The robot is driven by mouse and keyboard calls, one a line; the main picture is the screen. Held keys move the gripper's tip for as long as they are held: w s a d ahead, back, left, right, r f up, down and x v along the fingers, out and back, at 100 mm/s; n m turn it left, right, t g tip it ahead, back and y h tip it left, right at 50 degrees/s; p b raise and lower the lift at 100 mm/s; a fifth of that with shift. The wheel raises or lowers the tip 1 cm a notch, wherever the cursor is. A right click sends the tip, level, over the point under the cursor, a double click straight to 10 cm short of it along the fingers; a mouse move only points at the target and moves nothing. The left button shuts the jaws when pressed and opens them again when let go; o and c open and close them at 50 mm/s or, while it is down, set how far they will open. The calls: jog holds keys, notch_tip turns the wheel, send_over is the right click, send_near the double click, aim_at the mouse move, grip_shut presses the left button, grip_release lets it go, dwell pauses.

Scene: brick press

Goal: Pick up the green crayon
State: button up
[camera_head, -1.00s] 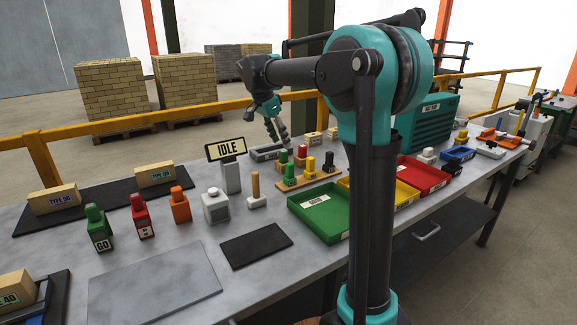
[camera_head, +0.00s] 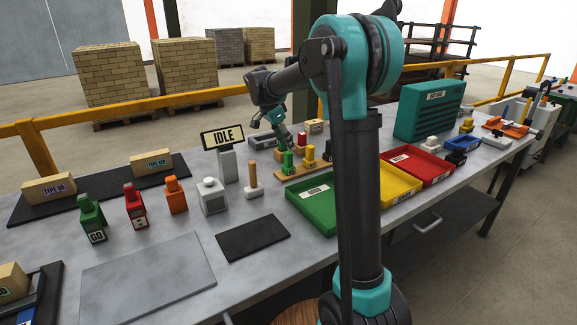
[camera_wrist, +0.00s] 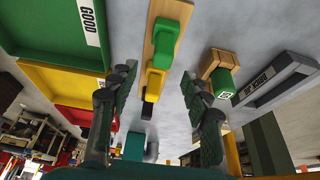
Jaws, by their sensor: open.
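The green crayon (camera_head: 287,163) stands upright in a wooden holder (camera_head: 283,177), at the left end of a row with a yellow crayon (camera_head: 310,155) and a black one (camera_head: 326,150). In the wrist view the green crayon (camera_wrist: 163,45) is at upper centre, beyond the fingertips. The yellow crayon (camera_wrist: 154,80) shows between the fingers. My gripper (camera_wrist: 156,82) is open and empty. In the head view my gripper (camera_head: 284,142) is just behind and above the holder, partly hiding what lies behind it. I cannot tell its exact height above the crayons.
A wooden block with a green top (camera_wrist: 222,83) stands right of my right finger in the wrist view. The IDLE sign (camera_head: 222,136) and a wooden-handled tool (camera_head: 253,178) stand to the left.

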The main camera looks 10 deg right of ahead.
aim_at(288, 152)
jog(key=shift+a+x, duration=0.15)
jog(key=shift+x, duration=1.25)
jog(key=shift+a+x, duration=0.1)
jog(key=shift+x, duration=1.3)
grip_shut()
